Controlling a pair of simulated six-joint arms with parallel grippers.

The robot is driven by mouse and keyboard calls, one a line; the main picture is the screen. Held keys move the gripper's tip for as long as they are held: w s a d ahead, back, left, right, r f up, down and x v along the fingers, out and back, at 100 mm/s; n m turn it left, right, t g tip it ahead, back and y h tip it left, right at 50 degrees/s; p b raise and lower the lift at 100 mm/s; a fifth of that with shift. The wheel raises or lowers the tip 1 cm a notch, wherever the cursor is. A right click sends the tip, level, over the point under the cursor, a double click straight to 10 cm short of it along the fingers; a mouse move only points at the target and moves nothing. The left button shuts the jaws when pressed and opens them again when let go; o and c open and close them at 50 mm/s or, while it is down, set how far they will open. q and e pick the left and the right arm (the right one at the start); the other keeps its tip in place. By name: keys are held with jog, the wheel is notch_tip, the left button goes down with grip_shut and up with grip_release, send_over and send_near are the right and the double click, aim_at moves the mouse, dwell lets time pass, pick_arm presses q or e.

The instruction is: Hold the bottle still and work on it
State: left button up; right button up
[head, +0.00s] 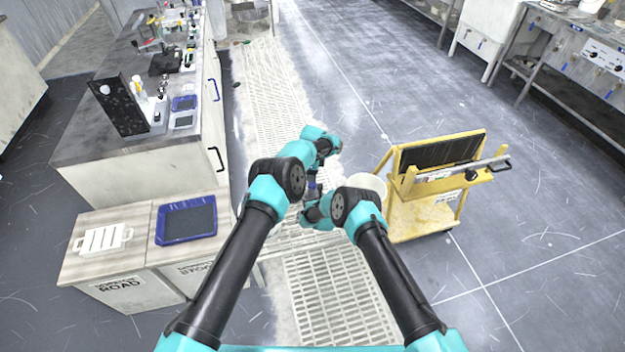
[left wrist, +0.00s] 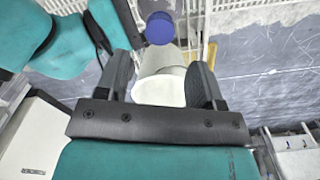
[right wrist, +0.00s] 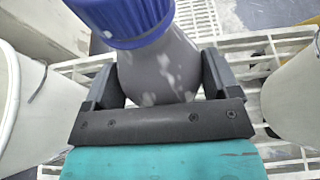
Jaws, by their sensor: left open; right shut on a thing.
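The bottle is grey with a ribbed blue cap (right wrist: 125,15). In the right wrist view its grey body (right wrist: 160,68) stands between the fingers of my right gripper (head: 314,203), which is shut on it. My left gripper (head: 320,168) is open, above the right one in the head view. In the head view the arms hide most of the bottle.
A white bucket (head: 366,183) stands right of the grippers, beside a yellow cart (head: 425,215). White slatted flooring (head: 335,290) lies beneath. Open floor lies farther right.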

aim_at(313, 184)
pick_arm(q)
jog(key=shift+f, duration=3.25)
jog(key=shift+c, duration=0.2)
jog(key=c, duration=0.9)
jog(key=o, duration=1)
jog(key=shift+r, duration=2.25)
